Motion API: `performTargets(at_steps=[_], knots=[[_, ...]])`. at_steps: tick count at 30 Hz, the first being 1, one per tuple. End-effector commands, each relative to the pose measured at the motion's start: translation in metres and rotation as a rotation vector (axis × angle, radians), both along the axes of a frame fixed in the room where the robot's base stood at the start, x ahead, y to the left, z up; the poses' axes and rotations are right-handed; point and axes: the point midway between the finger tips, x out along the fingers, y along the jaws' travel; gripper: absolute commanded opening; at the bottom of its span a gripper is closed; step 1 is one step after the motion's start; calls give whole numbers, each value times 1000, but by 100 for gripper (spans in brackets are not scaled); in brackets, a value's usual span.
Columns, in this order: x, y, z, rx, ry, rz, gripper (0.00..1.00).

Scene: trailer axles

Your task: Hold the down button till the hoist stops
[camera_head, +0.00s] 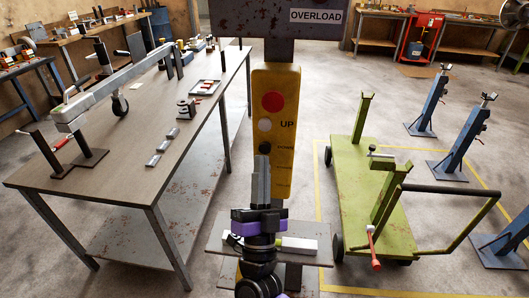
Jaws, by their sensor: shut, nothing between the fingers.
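A yellow control box (287,112) hangs upright on a grey post in the middle of the head view. It has a large red button (273,102) at the top and a white button (264,125) beside the word UP. Lower down, a dark button (264,147) sits beside a smaller, hard-to-read label. My gripper (263,158) is shut and empty, its fingers pointing at the lower part of the box. Its tips overlap the area at the dark button. I cannot tell whether they touch it. The hoist itself is not clearly visible.
A long workbench (110,178) with an axle beam (115,85) and small parts stands on the left. A green wheeled cart (355,205) stands on the right inside yellow floor lines. Blue stands (432,105) are farther right. A small shelf (308,262) is below the box.

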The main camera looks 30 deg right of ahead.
Motion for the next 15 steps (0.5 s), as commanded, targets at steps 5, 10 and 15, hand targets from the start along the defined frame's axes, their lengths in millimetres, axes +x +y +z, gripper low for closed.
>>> performTargets(at_steps=[5,10,15], knots=[[7,-6,-1,0,0,-2,0],[9,-7,0,1,0,-1,0],[9,-7,0,1,0,-1,0]])
